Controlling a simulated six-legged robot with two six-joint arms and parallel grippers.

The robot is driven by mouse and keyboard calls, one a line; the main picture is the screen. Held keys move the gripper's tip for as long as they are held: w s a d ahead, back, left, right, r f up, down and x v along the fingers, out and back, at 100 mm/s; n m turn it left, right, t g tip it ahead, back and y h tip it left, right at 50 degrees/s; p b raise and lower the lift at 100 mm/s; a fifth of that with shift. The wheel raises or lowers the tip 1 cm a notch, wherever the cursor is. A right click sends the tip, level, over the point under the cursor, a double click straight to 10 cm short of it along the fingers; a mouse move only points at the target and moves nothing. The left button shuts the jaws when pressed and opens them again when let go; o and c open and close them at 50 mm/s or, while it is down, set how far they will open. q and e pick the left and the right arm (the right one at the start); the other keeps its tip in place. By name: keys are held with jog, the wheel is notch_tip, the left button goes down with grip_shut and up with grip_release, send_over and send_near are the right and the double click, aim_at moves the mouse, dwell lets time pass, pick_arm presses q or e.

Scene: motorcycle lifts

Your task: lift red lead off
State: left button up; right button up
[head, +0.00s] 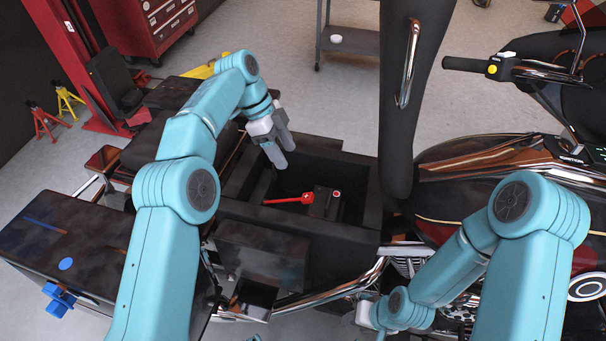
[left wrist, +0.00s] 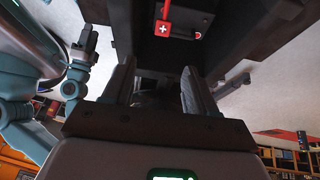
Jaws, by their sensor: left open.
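The red lead (head: 292,200) lies in the open black box (head: 350,175). Its red clamp end touches the left side of the black battery (head: 326,205), which has a small red-ringed round terminal on top. In the left wrist view the red lead (left wrist: 165,18) shows a white plus mark, beside the battery (left wrist: 188,18). My left gripper (head: 281,158) is open and empty, above the box's back left, apart from the lead. Its two fingers show in the left wrist view (left wrist: 160,90). My right gripper (head: 366,314) is low beside the motorcycle, mostly hidden by its arm; its jaws are unclear.
A dark motorcycle with chrome parts (head: 490,155) stands on the right. A dark case with a blue knob (head: 60,299) is at lower left. A red tool chest (head: 150,25), a grey cart (head: 350,40) and jack stands (head: 65,102) are behind. Box walls surround the battery.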

pick_arm(q)
jog(key=r, duration=0.1)
jog(key=b, duration=0.3)
send_near(308, 196)
jog(key=shift+y, duration=0.4)
jog(key=x, duration=0.9)
jog(key=shift+d+r, duration=0.15)
jog(key=shift+d, duration=0.1)
pick_arm(e)
notch_tip(308, 196, down, 2)
jog(key=shift+f, duration=0.2)
pick_arm(q)
jog(key=shift+c, duration=0.3)
jog(key=shift+w, duration=0.1)
grip_shut()
